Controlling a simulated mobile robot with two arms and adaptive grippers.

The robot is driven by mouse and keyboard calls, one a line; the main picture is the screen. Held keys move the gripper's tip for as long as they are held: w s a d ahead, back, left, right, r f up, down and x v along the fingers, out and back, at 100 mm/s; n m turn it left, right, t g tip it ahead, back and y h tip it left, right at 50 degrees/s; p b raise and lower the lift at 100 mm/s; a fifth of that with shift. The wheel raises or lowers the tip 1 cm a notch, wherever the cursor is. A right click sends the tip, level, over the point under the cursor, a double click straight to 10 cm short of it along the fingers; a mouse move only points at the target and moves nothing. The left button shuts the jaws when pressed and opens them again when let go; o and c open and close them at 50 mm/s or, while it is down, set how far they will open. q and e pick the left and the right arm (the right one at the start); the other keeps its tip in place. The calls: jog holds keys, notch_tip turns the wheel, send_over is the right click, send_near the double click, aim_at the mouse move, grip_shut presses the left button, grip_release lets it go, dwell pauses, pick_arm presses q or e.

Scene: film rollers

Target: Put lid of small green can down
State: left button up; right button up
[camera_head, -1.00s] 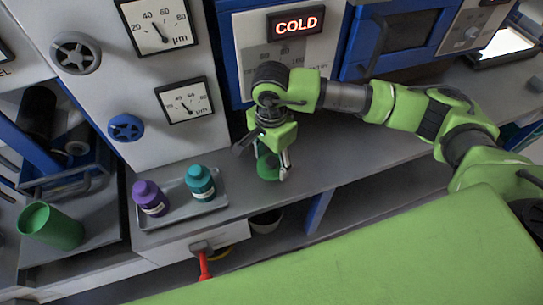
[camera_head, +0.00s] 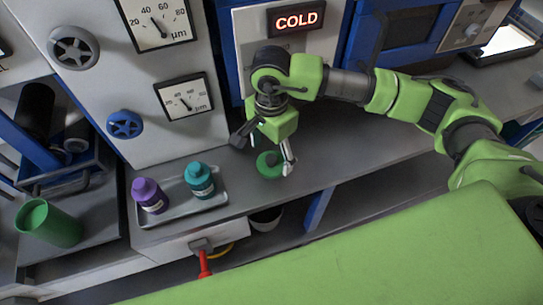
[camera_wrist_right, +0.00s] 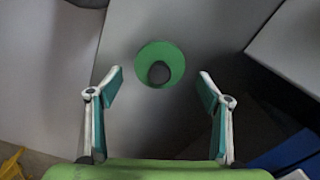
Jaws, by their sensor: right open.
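The green lid (camera_head: 269,165) is a round disc with a dark knob; it lies on the grey counter below my right gripper (camera_head: 264,153). In the right wrist view the lid (camera_wrist_right: 160,64) sits between and just beyond the spread fingers of the right gripper (camera_wrist_right: 160,85), touching neither. The right gripper is open and empty. A green can (camera_head: 50,224) stands tilted in the picture at the far left on a lower grey surface; its top looks open. My left gripper is not in view.
A grey tray (camera_head: 176,214) holds a purple bottle (camera_head: 150,196) and a teal bottle (camera_head: 200,180) left of the lid. A panel with dials and a COLD sign (camera_head: 297,20) stands behind. The counter (camera_head: 345,150) right of the lid is clear.

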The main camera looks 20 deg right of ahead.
aim_at(272, 159)
notch_tip(272, 159, up, 10)
jog(key=b, duration=0.1)
jog(key=shift+b, duration=0.4)
jog(key=shift+s+f, duration=0.15)
